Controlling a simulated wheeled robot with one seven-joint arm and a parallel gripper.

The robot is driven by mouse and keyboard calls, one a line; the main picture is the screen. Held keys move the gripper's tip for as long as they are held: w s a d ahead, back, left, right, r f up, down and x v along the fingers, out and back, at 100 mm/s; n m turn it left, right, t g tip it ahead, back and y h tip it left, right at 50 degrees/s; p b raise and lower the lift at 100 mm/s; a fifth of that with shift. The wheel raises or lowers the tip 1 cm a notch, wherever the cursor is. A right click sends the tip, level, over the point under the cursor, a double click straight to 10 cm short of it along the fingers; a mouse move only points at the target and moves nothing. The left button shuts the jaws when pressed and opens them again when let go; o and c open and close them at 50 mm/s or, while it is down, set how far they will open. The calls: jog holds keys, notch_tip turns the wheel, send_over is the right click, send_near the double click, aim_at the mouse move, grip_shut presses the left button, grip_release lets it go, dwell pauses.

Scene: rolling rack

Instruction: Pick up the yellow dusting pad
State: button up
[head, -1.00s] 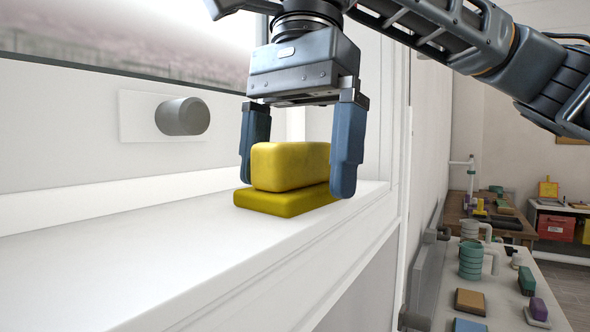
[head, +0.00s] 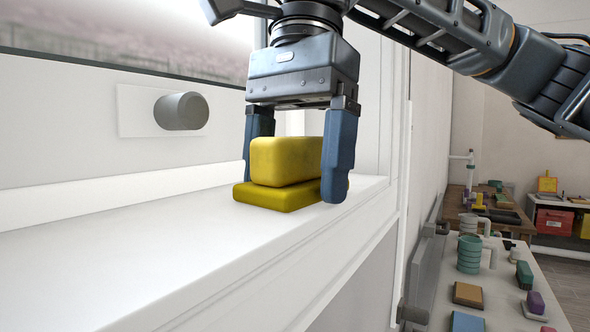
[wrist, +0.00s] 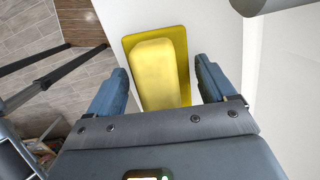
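The yellow dusting pad (head: 285,162) lies on the white sill, a raised block on a wider flat base (head: 275,196). It also shows in the wrist view (wrist: 159,75). My gripper (head: 300,180) points down over it, with one blue finger on each side of the raised block. In the wrist view my gripper (wrist: 161,75) shows a gap between each finger and the block, so it is open and holds nothing. In the head view the right finger hides the block's right end, and the block partly hides the left finger.
The white sill (head: 150,260) is clear left of the pad and drops off at its front edge. A grey round knob (head: 181,111) juts from the frame behind. At right, a lower white counter (head: 495,300) holds a green ribbed cup (head: 470,254) and several small blocks.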

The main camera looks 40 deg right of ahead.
jog(key=c, duration=0.8)
jog(key=shift+c, duration=0.2)
notch_tip(320, 180, up, 10)
jog(key=shift+r+b, duration=0.2)
jog(key=shift+b, duration=0.25)
jog(key=o, duration=0.6)
jog(key=shift+c, duration=0.2)
jog(key=c, duration=0.4)
jog(key=shift+s, duration=0.15)
